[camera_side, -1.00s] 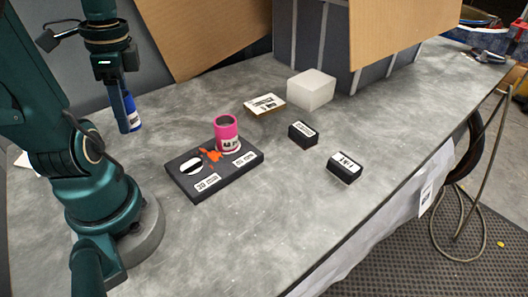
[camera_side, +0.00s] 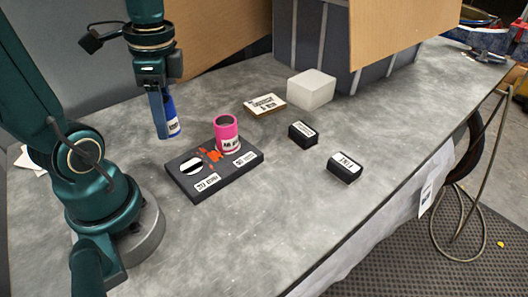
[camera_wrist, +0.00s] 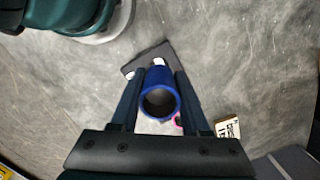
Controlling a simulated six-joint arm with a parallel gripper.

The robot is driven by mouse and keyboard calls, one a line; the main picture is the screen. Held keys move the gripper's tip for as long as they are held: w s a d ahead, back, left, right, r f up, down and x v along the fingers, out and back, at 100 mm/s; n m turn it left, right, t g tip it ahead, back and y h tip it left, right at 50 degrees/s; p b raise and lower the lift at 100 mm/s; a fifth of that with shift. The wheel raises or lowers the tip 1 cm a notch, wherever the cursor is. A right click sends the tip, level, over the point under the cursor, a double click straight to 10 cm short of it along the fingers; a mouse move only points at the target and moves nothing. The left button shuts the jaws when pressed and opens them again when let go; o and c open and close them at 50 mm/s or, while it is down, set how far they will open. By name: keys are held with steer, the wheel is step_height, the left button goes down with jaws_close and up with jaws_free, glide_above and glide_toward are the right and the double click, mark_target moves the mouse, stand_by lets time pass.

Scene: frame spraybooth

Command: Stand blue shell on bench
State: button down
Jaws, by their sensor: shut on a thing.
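The blue shell (camera_side: 172,117) is a short blue tube with a white label, partly hidden behind a finger in the side view. My gripper (camera_side: 165,120) is shut on it, fingers pointing down, behind the dark block's left end. In the wrist view the shell (camera_wrist: 160,93) is between the two fingers, its round open end facing the camera. It looks upright; I cannot tell whether its bottom touches the bench. The grey bench (camera_side: 250,230) spreads out below and around it.
A dark block (camera_side: 222,175) with labels and a white-and-black round spot bears a pink cup (camera_side: 227,134). Two small black labelled blocks (camera_side: 303,134) (camera_side: 345,167), a white block (camera_side: 311,90) and a label card (camera_side: 265,104) stand to the right. The bench front is clear.

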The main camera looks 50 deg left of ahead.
steer(key=d+f+m, duration=0.1)
steer(key=d+m, duration=0.6)
steer(key=d, duration=0.4)
glide_above(204, 275)
step_height(204, 275, down, 7)
steer(key=shift+d, duration=0.15)
steer(key=shift+f, duration=2)
steer(key=shift+f, duration=0.1)
steer(key=shift+c, duration=1.9)
jaws_free()
